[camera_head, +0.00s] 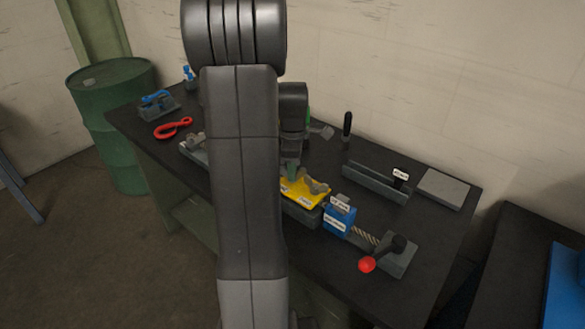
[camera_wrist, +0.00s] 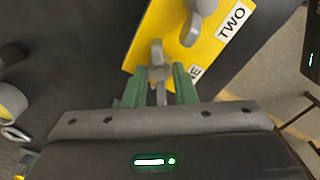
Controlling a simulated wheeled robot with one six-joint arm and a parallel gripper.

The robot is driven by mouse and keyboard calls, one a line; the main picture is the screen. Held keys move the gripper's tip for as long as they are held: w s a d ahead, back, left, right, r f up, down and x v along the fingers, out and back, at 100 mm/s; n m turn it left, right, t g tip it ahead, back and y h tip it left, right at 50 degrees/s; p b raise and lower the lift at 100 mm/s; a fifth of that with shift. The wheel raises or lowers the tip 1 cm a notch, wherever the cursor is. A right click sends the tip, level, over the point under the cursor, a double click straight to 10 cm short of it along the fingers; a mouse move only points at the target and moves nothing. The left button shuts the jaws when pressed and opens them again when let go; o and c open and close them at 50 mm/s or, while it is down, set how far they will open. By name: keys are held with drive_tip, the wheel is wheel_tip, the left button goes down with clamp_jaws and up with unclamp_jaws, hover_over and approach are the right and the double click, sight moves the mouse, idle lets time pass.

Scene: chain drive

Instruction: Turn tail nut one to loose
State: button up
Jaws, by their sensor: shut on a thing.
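A yellow plate (camera_head: 297,196) carries grey wing nuts. It also shows in the wrist view (camera_wrist: 165,22). A grey wing nut (camera_wrist: 157,54), tail nut one, is between the green fingers of my gripper (camera_wrist: 160,82), by a label partly hidden that ends in "E". One wing points away from my gripper, the other lies between the fingers. A second nut (camera_wrist: 201,8) stands farther up the plate by the label "TWO" (camera_wrist: 231,20). In the head view my gripper (camera_head: 291,172) is down at the plate's left part, and my arm hides part of the bench.
A blue block (camera_head: 339,219), a threaded screw and a red-knobbed handle (camera_head: 366,264) stand right of the plate. A grey channel (camera_head: 375,184) and a flat grey block (camera_head: 443,188) lie behind. Red pliers-like tool (camera_head: 172,128) lies at left, near a green drum (camera_head: 112,130).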

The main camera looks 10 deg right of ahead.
drive_tip(key=shift+s+f+n, duration=0.15)
drive_tip(key=shift+f+n, duration=0.1)
drive_tip(key=shift+n, duration=0.85)
drive_tip(key=o, duration=0.6)
drive_tip(key=shift+o, duration=0.2)
drive_tip(key=shift+r, duration=0.15)
drive_tip(key=shift+r, duration=0.25)
wheel_tip(320, 180, up, 13)
drive_tip(key=shift+b, duration=0.3)
